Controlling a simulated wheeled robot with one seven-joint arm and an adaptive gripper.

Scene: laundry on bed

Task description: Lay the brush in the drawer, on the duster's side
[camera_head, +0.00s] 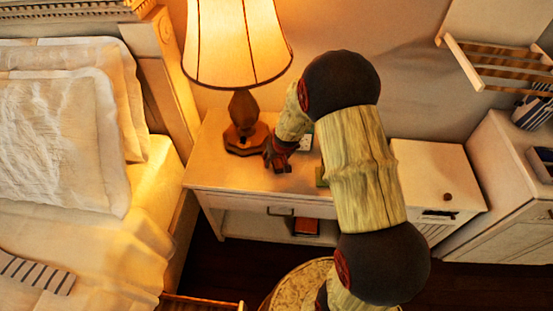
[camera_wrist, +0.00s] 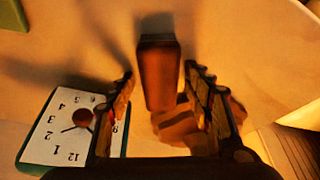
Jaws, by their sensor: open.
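My gripper (camera_head: 279,160) is low over the white bedside table's top, just right of the lamp's base. In the wrist view my gripper (camera_wrist: 160,74) is open, with one finger on each side of a reddish-brown block-like thing (camera_wrist: 160,78). This may be the brush; its shape is too blurred to be sure. It shows between the fingers, and I cannot tell whether they touch it. A drawer front with a handle (camera_head: 281,211) is below the table top. I cannot see inside a drawer, and I cannot make out a duster.
A lit lamp (camera_head: 241,118) stands close by on the table (camera_head: 222,177). A clock (camera_wrist: 64,127) lies left of the fingers in the wrist view. A green thing (camera_head: 321,176) is partly behind my arm. A reddish book (camera_head: 306,227) is on the lower shelf. The bed is at left.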

